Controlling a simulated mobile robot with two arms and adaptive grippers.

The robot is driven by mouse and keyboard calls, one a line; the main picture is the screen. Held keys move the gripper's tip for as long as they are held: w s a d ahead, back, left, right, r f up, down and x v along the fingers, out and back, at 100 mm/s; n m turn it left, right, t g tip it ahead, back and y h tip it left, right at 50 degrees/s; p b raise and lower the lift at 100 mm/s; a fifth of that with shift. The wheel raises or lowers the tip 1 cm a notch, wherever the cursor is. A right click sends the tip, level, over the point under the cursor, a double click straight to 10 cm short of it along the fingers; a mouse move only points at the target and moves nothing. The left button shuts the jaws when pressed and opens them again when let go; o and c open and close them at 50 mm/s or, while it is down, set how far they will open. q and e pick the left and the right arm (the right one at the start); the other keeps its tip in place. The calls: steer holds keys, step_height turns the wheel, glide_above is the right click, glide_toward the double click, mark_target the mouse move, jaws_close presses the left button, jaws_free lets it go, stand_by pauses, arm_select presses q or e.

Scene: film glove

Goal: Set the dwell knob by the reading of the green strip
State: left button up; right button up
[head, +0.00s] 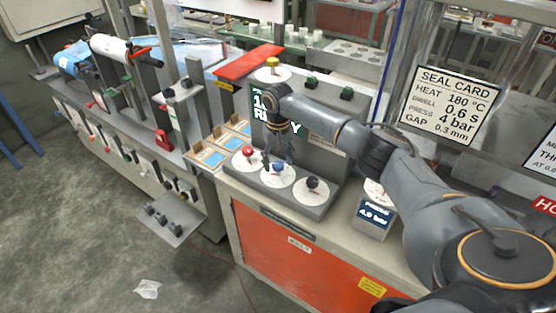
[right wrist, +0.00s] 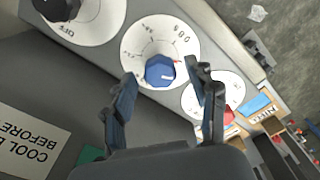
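The control box has three knobs on white dials: a red knob (head: 248,151), a blue knob (head: 278,168) and a black knob (head: 313,183). Which is the dwell knob cannot be read. My right gripper (head: 278,150) is above the blue knob. In the right wrist view my right gripper (right wrist: 163,85) is open, with the blue knob (right wrist: 160,72) just beyond and between its fingertips; contact cannot be judged. A green strip cannot be made out. The seal card (head: 450,105) reads heat 180 °C, dwell 0.6 s, press 4 bar, gap 0.3 mm. My left gripper is not in view.
My right arm partly hides a display (head: 262,104) with green-white text. A small readout (head: 374,213) shows about 4.9 bar. Wooden-edged cards with pale blue patches (head: 212,158) lie left of the knobs.

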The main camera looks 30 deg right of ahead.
steer(key=c, duration=1.1)
steer(key=shift+o, duration=0.2)
steer(key=shift+r+n+p, duration=0.1)
steer(key=shift+n+p, duration=0.55)
steer(key=shift+n, duration=0.35)
steer(key=n+p, duration=0.1)
steer(key=n, duration=0.1)
steer(key=shift+a+n, duration=0.1)
steer(key=shift+n, duration=0.2)
steer(key=n+p, duration=0.1)
steer(key=n, duration=0.2)
steer(key=shift+n, duration=2)
